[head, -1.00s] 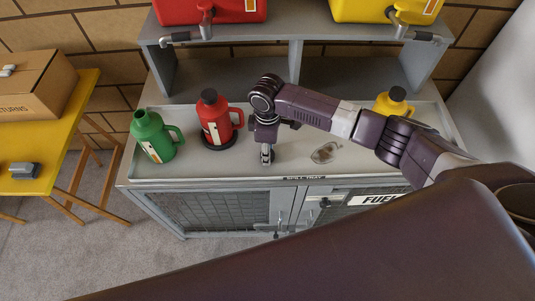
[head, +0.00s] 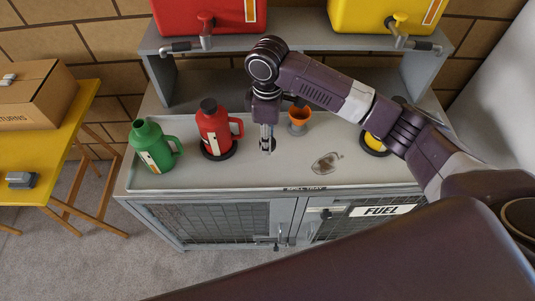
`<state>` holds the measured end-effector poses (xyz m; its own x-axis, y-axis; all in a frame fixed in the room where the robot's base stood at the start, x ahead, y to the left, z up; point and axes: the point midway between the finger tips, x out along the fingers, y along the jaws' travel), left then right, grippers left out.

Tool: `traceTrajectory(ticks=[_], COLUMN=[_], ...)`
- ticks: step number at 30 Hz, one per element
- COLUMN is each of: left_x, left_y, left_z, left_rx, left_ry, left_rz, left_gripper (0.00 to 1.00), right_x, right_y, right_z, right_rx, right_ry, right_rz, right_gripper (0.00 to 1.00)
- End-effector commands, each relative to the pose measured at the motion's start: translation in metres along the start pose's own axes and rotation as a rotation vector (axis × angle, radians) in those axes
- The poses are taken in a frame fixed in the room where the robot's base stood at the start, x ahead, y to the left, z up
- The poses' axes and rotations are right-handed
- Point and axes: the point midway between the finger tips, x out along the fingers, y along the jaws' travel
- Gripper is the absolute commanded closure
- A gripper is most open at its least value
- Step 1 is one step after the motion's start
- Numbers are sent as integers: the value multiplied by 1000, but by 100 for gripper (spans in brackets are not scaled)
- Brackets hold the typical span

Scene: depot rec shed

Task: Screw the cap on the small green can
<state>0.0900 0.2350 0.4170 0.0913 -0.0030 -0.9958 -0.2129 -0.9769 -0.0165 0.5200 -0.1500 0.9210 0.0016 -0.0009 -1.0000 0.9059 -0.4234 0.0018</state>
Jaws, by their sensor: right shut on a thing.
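The small green can (head: 153,150) stands upright at the left end of the spill tray (head: 200,179), its handle to the right. Its neck shows green, with no dark cap on it. My right gripper (head: 267,146) points down over the tray, right of the red can. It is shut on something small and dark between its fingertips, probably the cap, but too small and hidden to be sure. My left gripper is not in view.
A red can (head: 213,131) with a dark cap stands between the green can and my right gripper. An orange funnel (head: 298,121) stands behind right. A yellow can (head: 376,143) is mostly hidden by my right arm.

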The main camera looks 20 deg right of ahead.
Motion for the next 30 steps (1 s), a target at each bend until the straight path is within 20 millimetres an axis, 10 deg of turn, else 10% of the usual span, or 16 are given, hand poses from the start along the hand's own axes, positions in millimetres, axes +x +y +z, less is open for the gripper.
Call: traceTrajectory(ticks=[12,30], left_x=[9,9], left_y=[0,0], left_z=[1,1], left_rx=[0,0], left_ry=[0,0], left_rz=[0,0], left_gripper=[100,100], right_x=[-75,-82], right_y=[0,-2], right_z=[-1,2], right_rx=[-1,31], right_ry=[2,3], right_rz=[-1,2], right_gripper=[77,77])
